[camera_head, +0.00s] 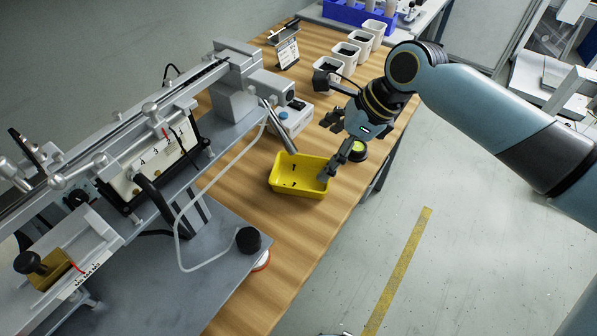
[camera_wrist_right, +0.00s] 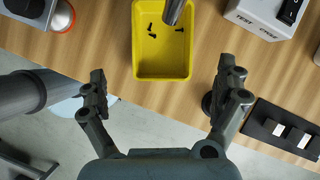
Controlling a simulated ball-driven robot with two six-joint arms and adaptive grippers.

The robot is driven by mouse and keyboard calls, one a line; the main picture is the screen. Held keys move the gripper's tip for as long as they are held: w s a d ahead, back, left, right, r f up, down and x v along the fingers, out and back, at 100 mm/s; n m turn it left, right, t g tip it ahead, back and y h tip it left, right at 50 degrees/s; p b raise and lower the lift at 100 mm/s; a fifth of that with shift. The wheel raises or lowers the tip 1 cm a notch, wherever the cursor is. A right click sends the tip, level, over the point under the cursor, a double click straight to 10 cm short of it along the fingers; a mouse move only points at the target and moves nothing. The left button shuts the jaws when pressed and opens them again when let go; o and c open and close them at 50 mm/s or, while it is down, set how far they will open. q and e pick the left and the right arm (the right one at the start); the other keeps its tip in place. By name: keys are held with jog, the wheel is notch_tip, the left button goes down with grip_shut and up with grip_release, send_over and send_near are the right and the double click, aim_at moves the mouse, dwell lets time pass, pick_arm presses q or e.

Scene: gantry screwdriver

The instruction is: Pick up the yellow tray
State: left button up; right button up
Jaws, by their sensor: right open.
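The yellow tray (camera_head: 285,189) sits on the wooden table near its front edge, with a few small dark screws inside. In the right wrist view the yellow tray (camera_wrist_right: 161,73) lies ahead of the fingers, centred between them, with a metal rod tip over its far part. My right gripper (camera_head: 332,145) is open and empty in the head view, above and just to the right of the tray. In the right wrist view my right gripper (camera_wrist_right: 164,90) has its two fingers spread wider than the tray. My left gripper is not in view.
The gantry screwdriver rig (camera_head: 150,150) stands left of the tray, and its metal driver (camera_head: 278,125) reaches close to the tray's back. A grey-white control box (camera_head: 290,117) is behind. A round black-and-green item (camera_head: 357,151) is right of the tray.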

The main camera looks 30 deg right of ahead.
jog(key=b, duration=0.1)
send_near(295, 179)
jog(key=shift+w+a+f+m, duration=0.3)
jog(key=shift+a+f, duration=0.05)
jog(key=b+x, duration=0.1)
jog(key=x, duration=0.4)
jog(key=shift+w+f, duration=0.1)
jog(key=shift+f, duration=0.2)
jog(key=shift+f, duration=0.2)
jog(key=shift+c, duration=0.3)
jog(key=c, duration=1.1)
jog(key=shift+o, duration=0.2)
